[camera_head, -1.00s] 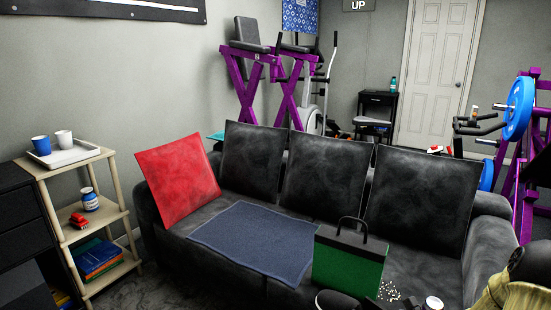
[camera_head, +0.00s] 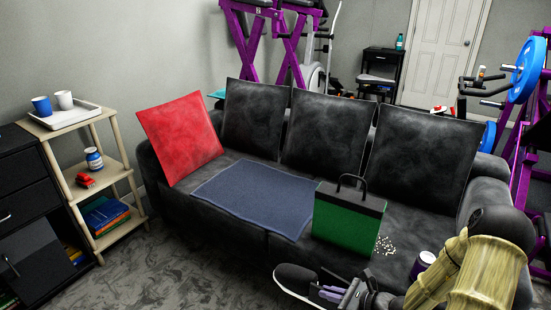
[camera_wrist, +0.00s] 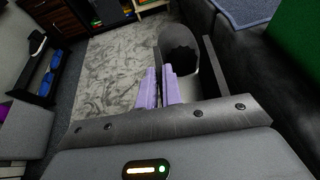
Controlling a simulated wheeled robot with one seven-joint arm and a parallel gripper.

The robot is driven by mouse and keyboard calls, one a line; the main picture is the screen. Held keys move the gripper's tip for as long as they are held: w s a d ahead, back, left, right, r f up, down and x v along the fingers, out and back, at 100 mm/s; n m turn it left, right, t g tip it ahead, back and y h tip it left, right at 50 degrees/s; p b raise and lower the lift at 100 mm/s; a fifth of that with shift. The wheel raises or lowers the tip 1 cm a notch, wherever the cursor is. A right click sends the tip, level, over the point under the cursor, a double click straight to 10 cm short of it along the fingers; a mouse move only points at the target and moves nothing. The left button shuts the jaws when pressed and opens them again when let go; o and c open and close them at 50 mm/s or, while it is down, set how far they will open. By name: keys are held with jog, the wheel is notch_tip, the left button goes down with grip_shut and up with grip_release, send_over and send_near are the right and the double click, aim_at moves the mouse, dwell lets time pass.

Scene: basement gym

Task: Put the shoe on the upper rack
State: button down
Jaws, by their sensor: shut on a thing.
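A dark grey shoe with a pale sole (camera_head: 293,279) shows at the bottom of the head view, in front of the sofa. My gripper (camera_head: 331,293), with purple fingers, is shut on one end of it and holds it off the floor. In the wrist view the purple fingers (camera_wrist: 160,82) are close together, with the dark shoe (camera_wrist: 180,42) just beyond them. A low dark rack (camera_wrist: 50,100) stands at the left of the wrist view, holding blue shoes (camera_wrist: 48,72) and a black item. I cannot clearly tell its levels. The gripper is apart from it.
The black sofa (camera_head: 305,185) carries a green bag (camera_head: 342,220), a blue mat (camera_head: 252,198) and spilled white bits. A wooden shelf (camera_head: 115,175) with cups stands at left. Patterned carpet (camera_head: 180,262) is clear between shelf and sofa.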

notch_tip(320, 180, up, 23)
jog(key=p, duration=2.7)
jog(key=shift+f, duration=0.15)
jog(key=shift+a, duration=0.1)
jog(key=shift+m+t+h, duration=1.9)
jog(key=shift+m+h, duration=0.3)
jog(key=shift+m, duration=0.3)
jog(key=shift+f, duration=0.1)
